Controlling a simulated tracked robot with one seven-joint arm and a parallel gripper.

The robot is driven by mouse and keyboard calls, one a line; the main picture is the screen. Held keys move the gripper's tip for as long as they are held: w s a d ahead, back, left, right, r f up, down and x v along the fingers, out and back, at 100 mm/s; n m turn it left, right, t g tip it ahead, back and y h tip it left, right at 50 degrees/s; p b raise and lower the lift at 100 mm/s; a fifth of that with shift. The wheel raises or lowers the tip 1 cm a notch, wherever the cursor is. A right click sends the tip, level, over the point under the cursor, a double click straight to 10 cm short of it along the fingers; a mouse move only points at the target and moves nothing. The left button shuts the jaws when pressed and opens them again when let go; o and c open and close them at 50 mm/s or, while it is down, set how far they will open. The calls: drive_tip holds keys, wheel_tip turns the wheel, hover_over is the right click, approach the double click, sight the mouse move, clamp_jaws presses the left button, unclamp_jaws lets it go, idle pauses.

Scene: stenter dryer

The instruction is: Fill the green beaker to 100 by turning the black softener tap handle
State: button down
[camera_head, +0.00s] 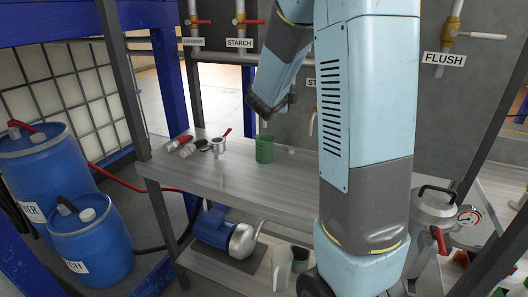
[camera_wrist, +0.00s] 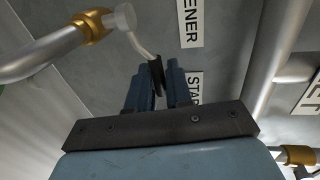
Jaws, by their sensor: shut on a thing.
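The green beaker (camera_head: 264,150) stands upright on the grey bench, below my gripper and near a short pale spout. Its fill level and marks cannot be read from here. My gripper (camera_head: 272,103) is at the wall behind the bench, partly hidden by my arm. In the wrist view, my gripper (camera_wrist: 160,72) has its two blue fingers on either side of the black tap handle (camera_wrist: 155,68) and is shut on it. The handle's pale lever bends up to a grey tap stem beside a brass fitting (camera_wrist: 95,25).
On the bench (camera_head: 200,165), a metal cup (camera_head: 218,146) and red-and-grey items (camera_head: 180,143) lie left of the beaker. Red-handled taps (camera_head: 249,21) are on the wall above. Blue drums (camera_head: 90,235) stand at left, and a metal pot (camera_head: 435,208) at right.

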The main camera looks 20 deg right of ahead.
drive_tip(key=shift+s+a+m+g+h, duration=0.2)
drive_tip(key=shift+a+m+g+h, duration=0.1)
drive_tip(key=shift+m+g+h, duration=0.4)
drive_tip(key=shift+s+a+m+g+h, duration=0.2)
drive_tip(key=shift+a+m+g+h, duration=0.15)
drive_tip(key=shift+m+g, duration=0.45)
drive_tip(key=shift+s+a+m+g+h, duration=0.25)
drive_tip(key=shift+m+g+h, duration=0.3)
drive_tip(key=shift+g, duration=0.35)
drive_tip(key=shift+s+a+m+g+h, duration=0.1)
drive_tip(key=shift+a+m+g+h, duration=0.35)
drive_tip(key=shift+m+g, duration=0.6)
drive_tip(key=shift+a+g, duration=0.1)
drive_tip(key=shift+g, duration=0.15)
drive_tip(key=shift+s+a+m+g+h, duration=0.15)
drive_tip(key=shift+a+m+g, duration=0.2)
drive_tip(key=shift+m+g, duration=0.35)
drive_tip(key=shift+w+a+m+g+h, duration=0.1)
drive_tip(key=shift+a+m+g, duration=0.25)
drive_tip(key=shift+g, duration=0.55)
idle(0.6)
